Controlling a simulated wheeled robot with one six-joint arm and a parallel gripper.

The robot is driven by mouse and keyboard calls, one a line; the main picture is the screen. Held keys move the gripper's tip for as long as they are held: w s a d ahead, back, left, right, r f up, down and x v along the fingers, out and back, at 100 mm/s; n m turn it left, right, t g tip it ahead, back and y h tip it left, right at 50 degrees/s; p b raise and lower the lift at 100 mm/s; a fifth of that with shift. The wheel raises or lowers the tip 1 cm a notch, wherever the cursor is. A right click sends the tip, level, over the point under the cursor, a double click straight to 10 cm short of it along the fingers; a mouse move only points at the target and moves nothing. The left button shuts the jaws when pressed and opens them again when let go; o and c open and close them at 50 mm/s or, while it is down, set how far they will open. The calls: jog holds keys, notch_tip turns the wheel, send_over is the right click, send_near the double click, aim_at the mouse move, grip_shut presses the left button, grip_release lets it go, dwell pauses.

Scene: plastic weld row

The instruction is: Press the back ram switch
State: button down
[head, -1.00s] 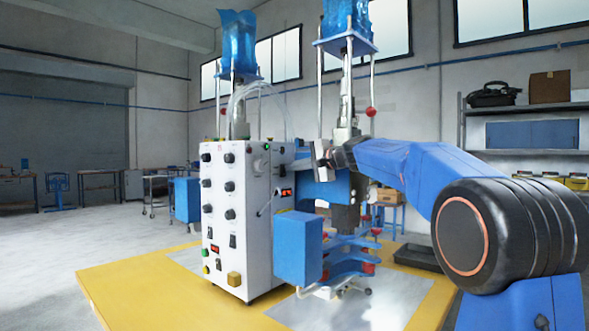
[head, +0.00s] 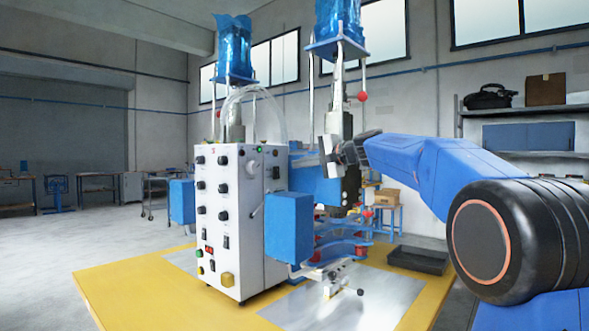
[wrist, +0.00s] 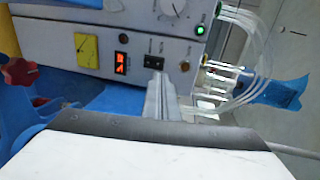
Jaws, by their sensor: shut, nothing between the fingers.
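The white control box (head: 225,215) of the weld machine stands on the yellow-edged table. In the wrist view its side panel carries a black switch (wrist: 154,62) between a lit red display (wrist: 121,62) and a dark knob (wrist: 185,66). The labels are too small to read, so I cannot tell for sure that this is the back ram switch. My gripper (wrist: 161,82) is shut and empty, its tips just below the black switch in the picture. Contact cannot be told. In the head view my gripper (head: 331,157) is right of the control box.
A blue box (head: 288,228) and the ram column (head: 347,125) stand close to my arm. A black tray (head: 418,259) lies at the right.

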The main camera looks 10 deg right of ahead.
jog(key=s+d+r, duration=0.3)
jog(key=s, duration=0.2)
jog(key=shift+d, duration=0.3)
